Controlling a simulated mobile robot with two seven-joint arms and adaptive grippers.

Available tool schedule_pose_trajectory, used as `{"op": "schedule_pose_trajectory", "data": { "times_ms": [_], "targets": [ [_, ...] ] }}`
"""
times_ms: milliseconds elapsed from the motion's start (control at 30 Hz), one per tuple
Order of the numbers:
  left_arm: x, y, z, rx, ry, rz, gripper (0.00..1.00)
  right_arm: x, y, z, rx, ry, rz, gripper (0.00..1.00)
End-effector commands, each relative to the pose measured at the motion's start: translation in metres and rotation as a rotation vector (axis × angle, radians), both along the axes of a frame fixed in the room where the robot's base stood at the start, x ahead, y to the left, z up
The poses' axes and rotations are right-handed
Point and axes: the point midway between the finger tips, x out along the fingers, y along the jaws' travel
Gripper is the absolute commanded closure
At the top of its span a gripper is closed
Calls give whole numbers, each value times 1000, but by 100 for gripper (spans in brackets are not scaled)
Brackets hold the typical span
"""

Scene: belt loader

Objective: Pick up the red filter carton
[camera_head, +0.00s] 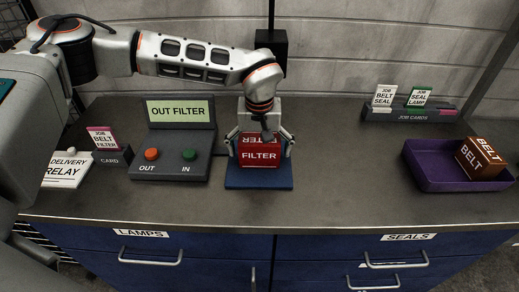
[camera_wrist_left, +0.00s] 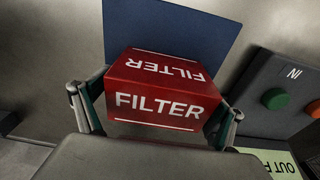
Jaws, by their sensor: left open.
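The red filter carton (camera_head: 260,156) sits on a blue pad (camera_head: 258,184) in the middle of the worktop, its FILTER labels showing. My left gripper (camera_head: 260,146) is over the carton from above, open, with one finger on each side of it. In the left wrist view the carton (camera_wrist_left: 162,90) lies between the two fingers (camera_wrist_left: 155,115), with the blue pad (camera_wrist_left: 180,25) beyond it. Whether the fingers touch the carton's sides I cannot tell. My right gripper is not in view.
Left of the pad stands a control box (camera_head: 168,165) with OUT and IN buttons and an OUT FILTER screen (camera_head: 180,111). A purple tray (camera_head: 430,172) with a brown BELT carton (camera_head: 482,158) is at the right. A job card rack (camera_head: 410,115) stands behind. The worktop between pad and tray is clear.

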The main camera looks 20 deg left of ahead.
Motion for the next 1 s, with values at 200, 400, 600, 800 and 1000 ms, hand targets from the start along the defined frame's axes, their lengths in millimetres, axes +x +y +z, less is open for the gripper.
{"op": "schedule_pose_trajectory", "data": {
  "times_ms": [200,400,600,800,1000],
  "targets": [
    [0,0,0,0,0,0,53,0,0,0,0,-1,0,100],
    [0,0,1,-1,0,0,58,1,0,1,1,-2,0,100],
    [0,0,4,-1,-1,0,58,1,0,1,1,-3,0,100],
    [1,-1,24,-2,-4,0,58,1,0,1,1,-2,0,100],
    [2,-1,68,-2,-7,0,58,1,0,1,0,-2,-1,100]
  ]
}}
